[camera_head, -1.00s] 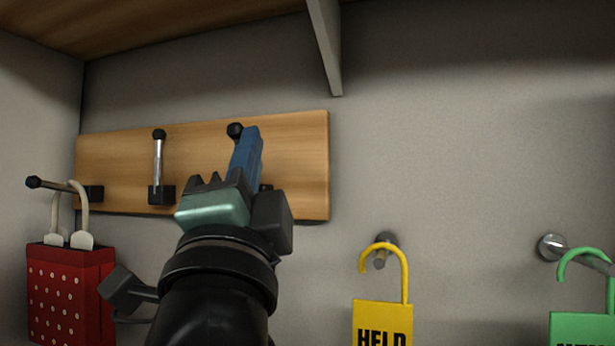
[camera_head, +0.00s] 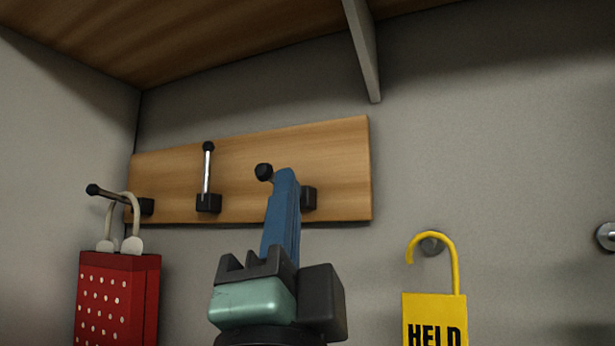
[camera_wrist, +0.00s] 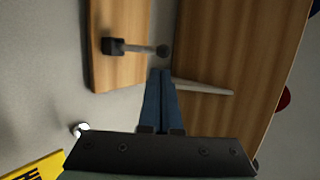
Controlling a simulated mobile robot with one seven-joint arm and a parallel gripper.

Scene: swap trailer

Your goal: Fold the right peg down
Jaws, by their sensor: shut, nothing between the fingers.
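The right peg (camera_head: 264,172) shows its round black tip just left of my fingertips, and its black base (camera_head: 309,198) is to their right. It appears to stick out from the board, much like the left peg; my fingers hide most of its rod. In the wrist view the right peg (camera_wrist: 140,48) shows from base to tip, with the tip just beyond my fingertips. My gripper (camera_head: 286,173) is shut and empty; its blue fingers (camera_wrist: 160,73) also show in the wrist view. I cannot tell whether they touch the peg.
The wooden board (camera_head: 345,170) also bears an upright middle peg (camera_head: 207,172) and a folded-out left peg (camera_head: 110,195) with a red bag (camera_head: 118,295). A yellow tag (camera_head: 434,310) hangs at right. A bracket (camera_head: 362,50) is above.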

